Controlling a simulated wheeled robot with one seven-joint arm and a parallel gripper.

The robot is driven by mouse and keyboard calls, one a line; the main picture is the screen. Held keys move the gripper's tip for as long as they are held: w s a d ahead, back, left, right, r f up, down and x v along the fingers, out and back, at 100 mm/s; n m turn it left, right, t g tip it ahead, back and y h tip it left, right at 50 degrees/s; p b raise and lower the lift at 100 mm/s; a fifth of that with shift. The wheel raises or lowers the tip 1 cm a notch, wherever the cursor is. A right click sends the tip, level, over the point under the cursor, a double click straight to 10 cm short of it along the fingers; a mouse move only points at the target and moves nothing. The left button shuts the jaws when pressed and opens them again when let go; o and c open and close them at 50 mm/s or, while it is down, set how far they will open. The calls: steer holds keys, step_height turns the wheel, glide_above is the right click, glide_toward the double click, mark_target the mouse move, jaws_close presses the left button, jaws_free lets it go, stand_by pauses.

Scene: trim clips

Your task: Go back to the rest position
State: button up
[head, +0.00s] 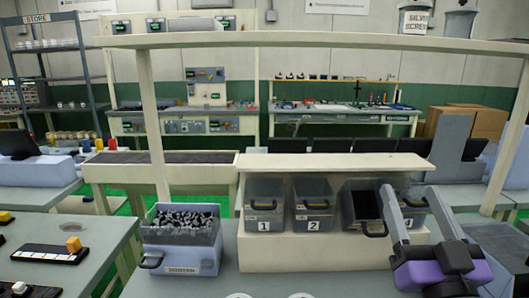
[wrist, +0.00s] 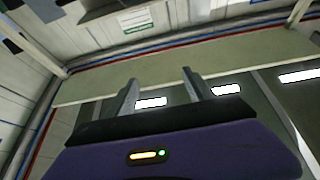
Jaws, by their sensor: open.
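My gripper (head: 411,188) is at the right of the head view, with its purple wrist low and its two grey fingers pointing up. The fingers stand apart with nothing between them. It is in front of the right end of the shelf unit (head: 330,256) and partly hides the rightmost bin (head: 412,204). In the wrist view my gripper (wrist: 160,78) also shows open and empty, pointing up toward a pale beam (wrist: 240,55) and the ceiling lights.
A blue-grey bin (head: 180,262) full of black and white clips stands left of the shelf unit. Bin 1 (head: 263,224), bin 2 (head: 313,223) and a dark-filled bin (head: 362,224) sit in the unit. A pale overhead beam (head: 300,40) crosses above the bench on posts.

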steer(key=s+a+f+g, duration=0.2)
steer(key=s+f, duration=1.2)
steer(key=f, duration=0.2)
steer(key=s+f+g, duration=0.2)
steer(key=s+f, duration=0.2)
steer(key=s, duration=0.3)
steer(key=s+a+f+g, duration=0.1)
steer(key=s+f+g, duration=0.1)
steer(key=s+f, duration=0.3)
steer(key=s+f+n+g+y, duration=0.1)
steer(key=s+f, duration=0.3)
steer(key=s, duration=0.6)
steer(key=shift+s+a+f+g, duration=0.15)
steer(key=shift+s+a+g, duration=0.25)
steer(key=shift+g, duration=0.3)
steer(key=shift+p, duration=0.3)
